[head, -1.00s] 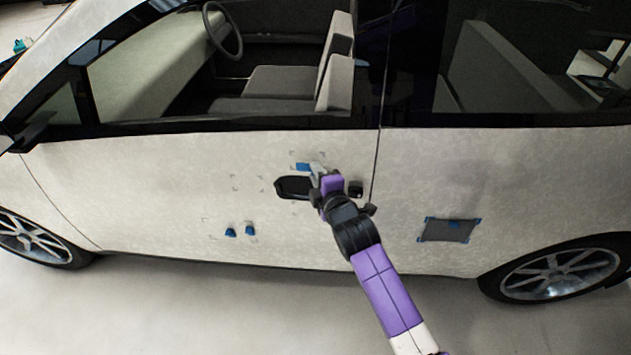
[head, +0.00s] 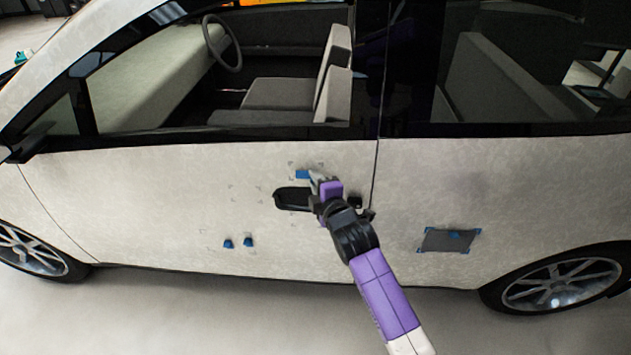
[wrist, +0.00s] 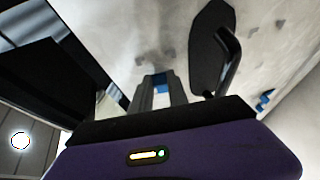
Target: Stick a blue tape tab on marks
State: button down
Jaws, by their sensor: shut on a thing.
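A blue tape tab (head: 302,174) is at the tip of my gripper (head: 314,178), above the door handle on the white car door. My gripper is shut on it. In the wrist view the tab (wrist: 160,84) shows between the fingers (wrist: 163,92), close to the door. Small grey corner marks (head: 291,164) frame the spot around the tab. Whether the tab touches the door cannot be told. More faint corner marks (head: 232,186) are on the door to the left. Two blue tabs (head: 228,243) (head: 248,242) are on the lower door.
The black door handle (head: 292,198) is just below and left of my gripper; it also shows in the wrist view (wrist: 212,50).

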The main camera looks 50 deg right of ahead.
jog(key=shift+w+d+f, duration=0.2)
jog(key=shift+w+d, duration=0.3)
jog(key=shift+d, duration=0.15)
dwell(1.7)
jog(key=c, duration=1.2)
grip_release()
jog(key=v, duration=0.8)
jog(key=shift+b, duration=0.45)
